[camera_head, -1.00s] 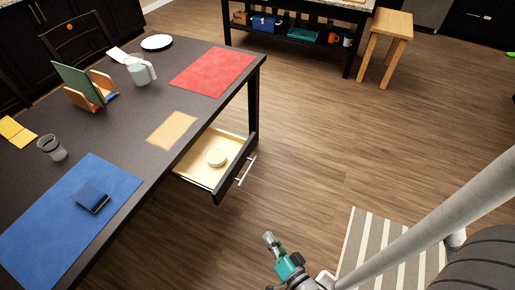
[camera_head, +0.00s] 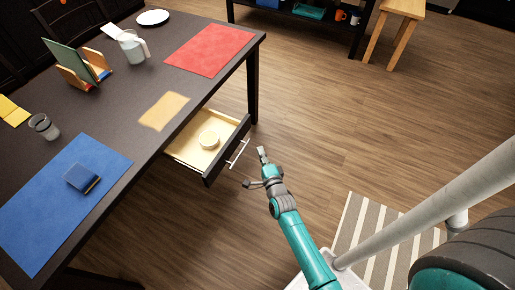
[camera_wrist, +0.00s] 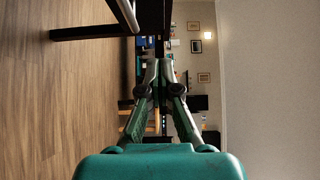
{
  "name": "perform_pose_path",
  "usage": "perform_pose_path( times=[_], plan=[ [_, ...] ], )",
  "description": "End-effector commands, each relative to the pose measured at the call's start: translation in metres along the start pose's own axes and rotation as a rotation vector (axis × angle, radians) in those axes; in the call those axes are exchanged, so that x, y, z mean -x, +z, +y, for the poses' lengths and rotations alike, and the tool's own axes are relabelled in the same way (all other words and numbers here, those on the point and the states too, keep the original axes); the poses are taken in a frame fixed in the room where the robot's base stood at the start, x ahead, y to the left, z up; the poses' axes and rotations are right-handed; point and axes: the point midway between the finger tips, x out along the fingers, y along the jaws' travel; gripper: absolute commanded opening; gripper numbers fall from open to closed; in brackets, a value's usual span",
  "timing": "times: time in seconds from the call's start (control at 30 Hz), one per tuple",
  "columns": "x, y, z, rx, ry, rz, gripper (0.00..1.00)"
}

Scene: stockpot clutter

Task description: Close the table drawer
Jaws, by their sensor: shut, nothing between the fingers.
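The table drawer (camera_head: 228,155) stands pulled out from the long side of the dark table (camera_head: 110,100). Its front is dark with a pale bar handle (camera_head: 238,153), and its inside is light wood.
On the table are a red mat (camera_head: 210,50), a blue mat (camera_head: 60,200), a pitcher (camera_head: 132,48), a glass (camera_head: 43,126) and a book holder (camera_head: 85,68). A wooden stool (camera_head: 395,25) stands at the back right. Wooden floor (camera_head: 330,120) right of the drawer is clear.

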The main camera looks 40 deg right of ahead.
Motion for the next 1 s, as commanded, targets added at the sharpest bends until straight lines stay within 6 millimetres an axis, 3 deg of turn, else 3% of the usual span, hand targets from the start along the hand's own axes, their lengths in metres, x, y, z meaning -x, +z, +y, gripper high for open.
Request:
perform_pose_path(
  times=[0.47,1.0],
  plan=[
    [-0.083,0.000,-0.001,0.002,-0.001,-0.001,0.00],
    [-0.109,0.028,0.000,0.002,0.001,-0.002,0.00]
  ],
)
